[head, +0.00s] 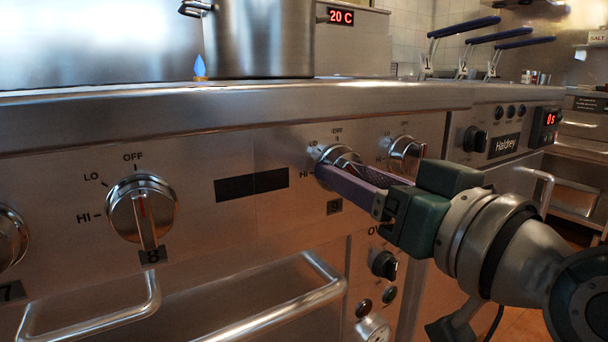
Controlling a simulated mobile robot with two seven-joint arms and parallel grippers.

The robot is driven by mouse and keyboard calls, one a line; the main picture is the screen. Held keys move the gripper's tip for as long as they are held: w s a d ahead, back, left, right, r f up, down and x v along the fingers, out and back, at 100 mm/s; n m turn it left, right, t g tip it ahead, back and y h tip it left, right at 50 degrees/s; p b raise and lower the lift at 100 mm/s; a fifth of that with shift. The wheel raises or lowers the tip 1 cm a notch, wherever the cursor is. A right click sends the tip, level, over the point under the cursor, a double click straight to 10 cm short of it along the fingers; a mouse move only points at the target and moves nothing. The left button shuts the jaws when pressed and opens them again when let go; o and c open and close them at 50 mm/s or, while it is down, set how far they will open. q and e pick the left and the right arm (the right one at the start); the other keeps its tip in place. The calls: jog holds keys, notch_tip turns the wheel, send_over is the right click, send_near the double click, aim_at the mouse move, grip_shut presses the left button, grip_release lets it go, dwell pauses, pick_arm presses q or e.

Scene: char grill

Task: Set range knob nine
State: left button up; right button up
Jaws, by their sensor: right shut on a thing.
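Range knob nine (325,158) is a round metal knob on the steel front panel, the first one right of the knob labelled 8. OFF, LO and HI marks stand around its upper left side. A small dark number plate (334,207) sits under it, too small to read surely. My right gripper (345,177) comes in from the right, with its purplish fingers shut on the knob's grip. The fingers hide most of the knob's face, so I cannot tell where its pointer stands. My left gripper is not in view.
Another knob (406,153) is close behind my right gripper. Oven handles (270,318) jut out below. A pot (262,38) stands above, with a blue flame (200,67) at its left.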

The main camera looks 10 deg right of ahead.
jog(key=c, duration=0.4)
jog(key=shift+r+m+p, duration=0.2)
jog(key=shift+m+p, duration=0.8)
jog(key=shift+p, duration=0.25)
jog(key=shift+c, duration=0.2)
jog(key=shift+m+p, duration=1.1)
jog(key=m+p, duration=0.1)
jog(key=m, duration=0.2)
jog(key=shift+g+p, duration=0.3)
jog(key=shift+p, duration=0.05)
jog(key=shift+f+m+p, duration=0.1)
jog(key=shift+m+p, duration=0.25)
jog(key=shift+m, duration=0.35)
jog(key=o, duration=1.4)
